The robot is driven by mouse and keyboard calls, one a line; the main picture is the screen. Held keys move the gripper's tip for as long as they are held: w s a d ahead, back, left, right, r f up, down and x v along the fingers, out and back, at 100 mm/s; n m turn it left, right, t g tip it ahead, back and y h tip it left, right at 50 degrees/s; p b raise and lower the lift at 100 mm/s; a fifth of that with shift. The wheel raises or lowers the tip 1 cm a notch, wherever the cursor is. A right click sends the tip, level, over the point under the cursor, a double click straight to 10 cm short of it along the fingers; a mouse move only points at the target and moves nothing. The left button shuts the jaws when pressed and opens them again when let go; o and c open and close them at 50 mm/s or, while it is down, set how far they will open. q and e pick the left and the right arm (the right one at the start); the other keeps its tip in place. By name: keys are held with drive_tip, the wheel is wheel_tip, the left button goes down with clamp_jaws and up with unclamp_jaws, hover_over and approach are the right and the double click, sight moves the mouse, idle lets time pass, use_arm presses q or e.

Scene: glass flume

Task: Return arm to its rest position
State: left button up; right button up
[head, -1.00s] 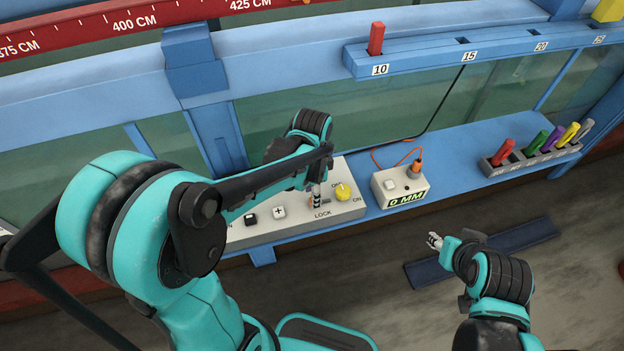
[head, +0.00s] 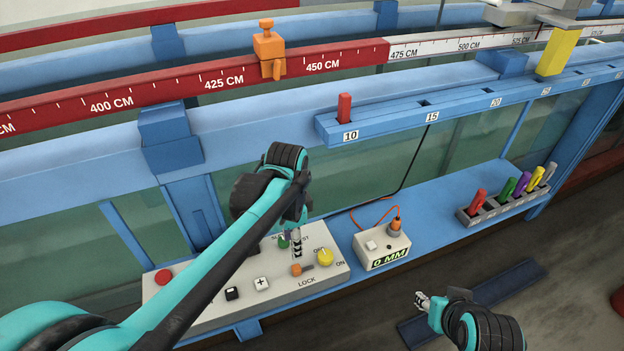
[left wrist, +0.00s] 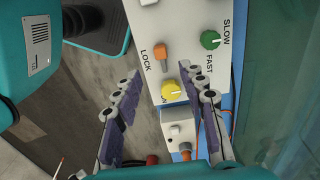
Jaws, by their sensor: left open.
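My left gripper (head: 297,243) hangs over the control panel (head: 329,281) in the head view, fingers pointing down near the green knob (head: 283,243). In the left wrist view its two fingers (left wrist: 165,118) are spread wide with nothing between them touching. Below them show the yellow knob (left wrist: 171,91), the orange lock lever (left wrist: 161,55) and the green speed knob (left wrist: 210,40). The yellow knob (head: 325,257) and the lever (head: 302,269) also show in the head view. My right gripper (head: 422,301) is at the lower right, away from the shelf; its fingers are too small to judge.
A small box with a 0 MM display (head: 382,252) stands right of the panel, with an orange cable. A rack of coloured pegs (head: 508,207) stands farther right. A numbered blue rail (head: 455,101) holds a red peg (head: 344,108). Glass walls lie behind.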

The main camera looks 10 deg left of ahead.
use_arm(q)
drive_tip(key=s+a+f+n+t+b, duration=0.2)
drive_tip(key=s+f+n+t+b, duration=0.3)
drive_tip(key=n, duration=0.6)
drive_tip(key=s+t, duration=0.2)
drive_tip(key=s, duration=0.1)
drive_tip(key=shift+s+a, duration=0.3)
drive_tip(key=shift+a, duration=0.1)
drive_tip(key=shift+o, duration=0.3)
idle(2.1)
